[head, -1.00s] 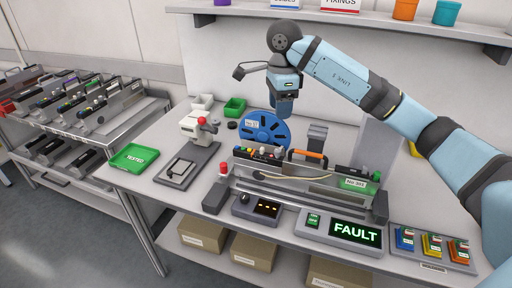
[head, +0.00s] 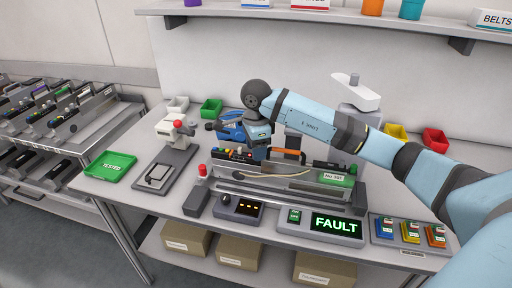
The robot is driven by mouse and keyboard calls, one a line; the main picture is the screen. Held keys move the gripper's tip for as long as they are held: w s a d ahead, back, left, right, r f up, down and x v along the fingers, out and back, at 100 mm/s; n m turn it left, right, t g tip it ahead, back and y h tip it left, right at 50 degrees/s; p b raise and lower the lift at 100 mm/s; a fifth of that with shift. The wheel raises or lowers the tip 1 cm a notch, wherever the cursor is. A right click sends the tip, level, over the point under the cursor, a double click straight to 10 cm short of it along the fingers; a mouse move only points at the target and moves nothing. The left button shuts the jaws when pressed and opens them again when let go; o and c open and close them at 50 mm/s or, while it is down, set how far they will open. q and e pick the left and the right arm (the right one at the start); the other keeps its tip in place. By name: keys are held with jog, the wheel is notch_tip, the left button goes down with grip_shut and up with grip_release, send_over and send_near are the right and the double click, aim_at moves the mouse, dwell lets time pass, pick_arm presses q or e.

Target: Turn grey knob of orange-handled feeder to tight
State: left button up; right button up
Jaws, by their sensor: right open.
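The feeder with the orange handle (head: 287,153) lies across a fixture on the bench. Its label reads something like "No 305" (head: 333,178) at the right end, and a tan belt runs along its side. A row of small coloured knobs (head: 233,153) sits on its upper left part; I cannot single out the grey knob. My right gripper (head: 259,152) points down just left of the orange handle, at the right end of the knob row. Its fingertips are mostly hidden, and I cannot tell whether it touches anything. My left gripper is not in view.
A display reading FAULT (head: 335,224) and a small control box (head: 238,209) stand in front of the fixture. A press-like device (head: 180,135) and green TESTED tray (head: 110,166) are to the left. A blue reel (head: 231,118) is partly hidden behind my gripper.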

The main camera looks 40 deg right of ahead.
grip_shut()
jog(key=shift+m, duration=0.3)
jog(key=m, duration=1.1)
jog(key=shift+r+m, duration=0.1)
jog(key=shift+m, duration=0.3)
dwell(0.3)
grip_release()
